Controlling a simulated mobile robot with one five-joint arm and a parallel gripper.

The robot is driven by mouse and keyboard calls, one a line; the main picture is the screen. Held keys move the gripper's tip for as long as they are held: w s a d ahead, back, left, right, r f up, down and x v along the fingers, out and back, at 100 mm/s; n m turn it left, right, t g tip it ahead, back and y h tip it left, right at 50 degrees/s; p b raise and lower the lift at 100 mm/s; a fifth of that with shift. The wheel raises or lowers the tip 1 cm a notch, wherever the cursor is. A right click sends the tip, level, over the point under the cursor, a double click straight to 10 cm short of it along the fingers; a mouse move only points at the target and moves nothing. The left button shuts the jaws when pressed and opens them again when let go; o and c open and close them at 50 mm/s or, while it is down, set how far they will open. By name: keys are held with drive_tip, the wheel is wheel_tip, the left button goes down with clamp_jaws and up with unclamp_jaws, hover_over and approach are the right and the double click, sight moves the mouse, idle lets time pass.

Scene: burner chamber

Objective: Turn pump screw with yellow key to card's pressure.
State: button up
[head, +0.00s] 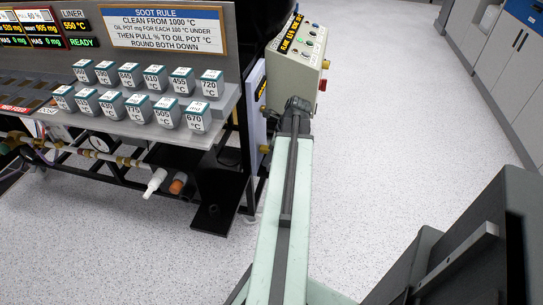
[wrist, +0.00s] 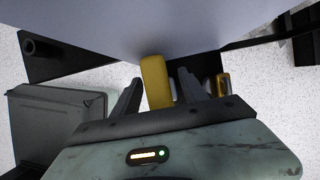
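My gripper (wrist: 158,82) faces a pale grey surface in the wrist view. A yellow bar-shaped piece (wrist: 156,82), likely the yellow key, stands between its two dark fingers, with its far end close to that surface. Narrow gaps seem to show beside it, so I cannot tell whether the fingers grip it. In the head view, my gripper (head: 297,104) is beside the beige control box (head: 295,62), which has a yellow-lit display, knobs and a red button. The pump screw is not clearly visible. I cannot identify the pressure card.
A smaller yellow piece (wrist: 222,84) shows right of my fingers. The burner bench (head: 130,125) at left carries several temperature-labelled blocks, with pipes below. A soot rule sign (head: 163,29) hangs above. Cabinets (head: 505,65) stand at right; speckled floor (head: 400,120) between is clear.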

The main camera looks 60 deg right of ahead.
clamp_jaws()
drive_tip(key=shift+r+p, duration=0.3)
wheel_tip(320, 180, up, 7)
drive_tip(key=p, duration=0.7)
drive_tip(key=shift+r, duration=0.15)
drive_tip(key=s+d, duration=0.2)
drive_tip(key=s, duration=0.6)
drive_tip(key=s+d, duration=0.3)
drive_tip(key=s, duration=0.6)
drive_tip(key=shift+s+d+f+b, duration=0.2)
drive_tip(key=shift+f+b, duration=0.1)
drive_tip(key=shift+f, duration=0.15)
drive_tip(key=shift+w, duration=0.1)
